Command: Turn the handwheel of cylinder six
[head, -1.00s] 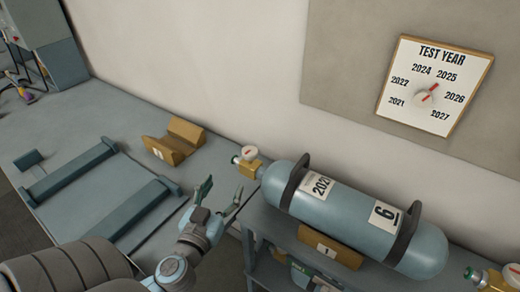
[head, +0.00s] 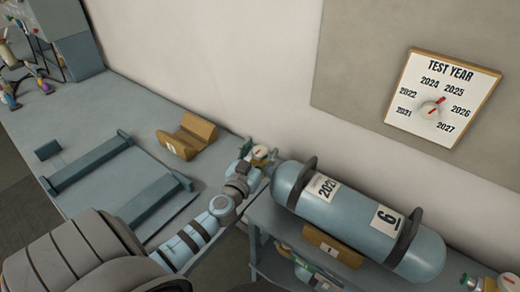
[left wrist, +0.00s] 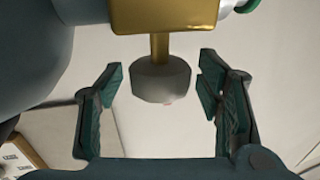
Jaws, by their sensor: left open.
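Cylinder six (head: 350,212) is a grey-blue cylinder lying on its side, with a label "6" and a year label. Its valve end points left, towards my left gripper (head: 258,160). In the left wrist view the handwheel (left wrist: 162,80) sits on a brass stem below the brass valve block (left wrist: 165,14). The open fingers of my left gripper (left wrist: 162,98) stand on either side of the handwheel, with gaps visible on both sides. My right gripper is not in view.
A test year dial board (head: 442,97) hangs on the wall. A yellow V-block (head: 187,136) and a teal rail frame (head: 120,180) are on the bench at left. Another brass valve (head: 509,282) shows at the lower right. A lower shelf (head: 290,262) holds more equipment.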

